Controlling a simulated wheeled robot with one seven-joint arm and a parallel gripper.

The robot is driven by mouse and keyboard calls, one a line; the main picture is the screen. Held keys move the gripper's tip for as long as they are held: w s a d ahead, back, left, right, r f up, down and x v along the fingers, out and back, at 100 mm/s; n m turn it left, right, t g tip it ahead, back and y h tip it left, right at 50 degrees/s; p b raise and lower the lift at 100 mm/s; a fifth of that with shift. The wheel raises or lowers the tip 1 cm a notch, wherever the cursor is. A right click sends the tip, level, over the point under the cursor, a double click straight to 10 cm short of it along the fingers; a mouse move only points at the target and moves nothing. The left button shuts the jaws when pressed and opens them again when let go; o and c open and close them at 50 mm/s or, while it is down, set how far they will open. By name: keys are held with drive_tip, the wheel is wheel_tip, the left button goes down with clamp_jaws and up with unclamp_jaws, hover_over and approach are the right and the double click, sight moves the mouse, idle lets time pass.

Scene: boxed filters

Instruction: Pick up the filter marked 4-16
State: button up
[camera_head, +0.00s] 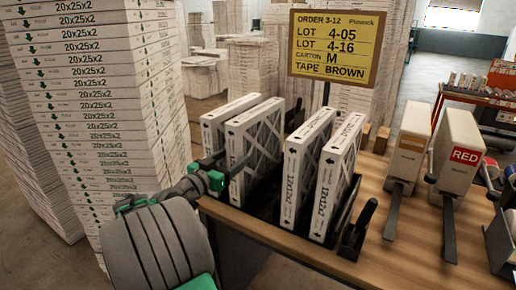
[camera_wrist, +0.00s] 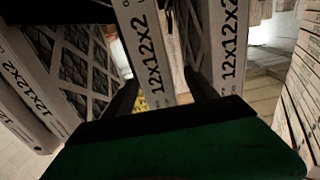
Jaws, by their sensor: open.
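Several white boxed filters stand upright in a dark rack on the wooden bench, in a left pair and a right pair. I cannot read 4-16 on any of them. My gripper (camera_head: 228,163) is open at the front of the left pair. In the wrist view its fingers lie on either side of the edge of one filter (camera_wrist: 150,45) printed 12x12x2, which seems to be the second from the left (camera_head: 237,145). Contact cannot be told. The leftmost filter (camera_head: 211,135) is beside it. The right pair has an inner filter (camera_head: 291,180) and an outer filter (camera_head: 329,190).
A yellow order sign (camera_head: 334,48) behind the rack lists lots 4-05 and 4-16, carton M and brown tape. A tall stack of 20x25x2 boxes (camera_head: 90,110) is close on the left.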

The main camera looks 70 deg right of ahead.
sight(258, 149)
drive_tip(key=d, duration=0.2)
drive_tip(key=s+d+p, duration=0.1)
drive_tip(key=d, duration=0.2)
drive_tip(key=d+p, duration=0.1)
drive_tip(key=d, duration=0.1)
drive_tip(key=shift+s+d, duration=0.3)
drive_tip(key=shift+d, duration=0.05)
drive_tip(key=shift+a, duration=0.1)
clamp_jaws()
